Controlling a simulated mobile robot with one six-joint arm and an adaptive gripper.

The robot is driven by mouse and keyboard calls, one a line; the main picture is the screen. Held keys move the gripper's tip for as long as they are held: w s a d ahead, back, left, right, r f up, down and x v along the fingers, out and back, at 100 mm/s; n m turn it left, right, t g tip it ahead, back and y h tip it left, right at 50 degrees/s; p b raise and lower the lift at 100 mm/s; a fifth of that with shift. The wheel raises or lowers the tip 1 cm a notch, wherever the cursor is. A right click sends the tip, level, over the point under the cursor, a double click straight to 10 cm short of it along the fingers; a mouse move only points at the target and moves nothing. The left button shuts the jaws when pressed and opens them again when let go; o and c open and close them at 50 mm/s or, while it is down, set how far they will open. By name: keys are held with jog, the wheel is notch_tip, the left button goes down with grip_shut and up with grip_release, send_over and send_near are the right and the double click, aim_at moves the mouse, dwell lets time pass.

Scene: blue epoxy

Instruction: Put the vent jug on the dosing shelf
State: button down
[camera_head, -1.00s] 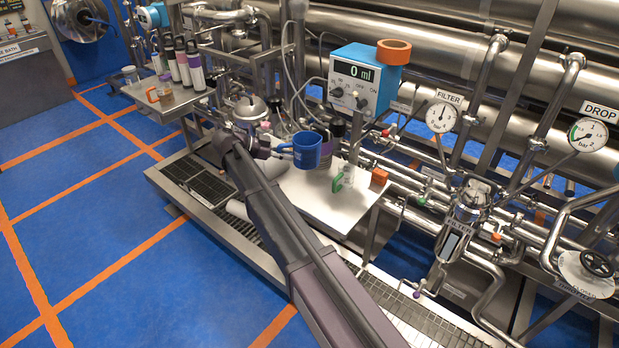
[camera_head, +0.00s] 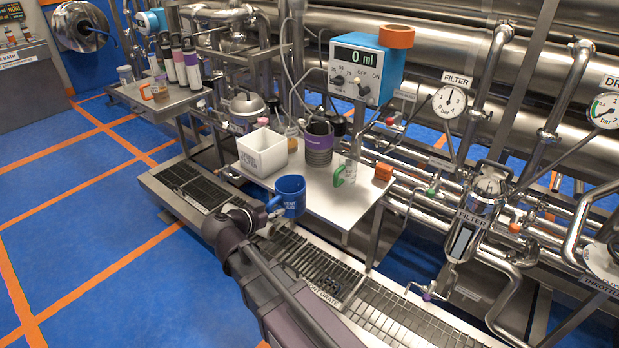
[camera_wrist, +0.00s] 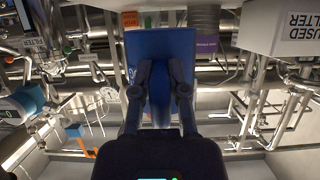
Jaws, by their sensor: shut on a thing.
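The vent jug (camera_head: 291,196) is a blue mug-like jug with white lettering, held upright at the front edge of a steel shelf (camera_head: 335,203). From this view I cannot tell whether it touches the shelf. My gripper (camera_head: 268,209) is to the left of the jug, shut on its handle. In the wrist view, the two dark fingers of my gripper (camera_wrist: 160,85) close around the blue handle, and the jug's wall (camera_wrist: 136,45) fills the space behind them. No label is readable to confirm which shelf is the dosing shelf.
A left shelf (camera_head: 160,104) holds several bottles. Pipes line the back; the middle shelf's front right is bare.

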dwell(0.4)
jog(key=w+d, duration=0.1)
jog(key=w, duration=0.4)
jog(key=w+d+f+b, duration=0.1)
jog(key=w, duration=0.4)
jog(key=w+d, duration=0.1)
jog(key=w, duration=0.4)
jog(key=shift+w+d+f, duration=0.25)
jog(key=shift+w, duration=0.1)
jog(key=shift+b, duration=0.3)
jog(key=shift+f+b, duration=1.7)
jog(key=shift+f, duration=0.1)
jog(key=shift+f, duration=0.15)
jog(key=c, duration=0.6)
grip_release()
jog(key=shift+c, duration=0.2)
jog(key=shift+r, duration=0.2)
jog(key=p+v, duration=0.4)
jog(key=v, duration=0.8)
jog(key=shift+p, duration=0.3)
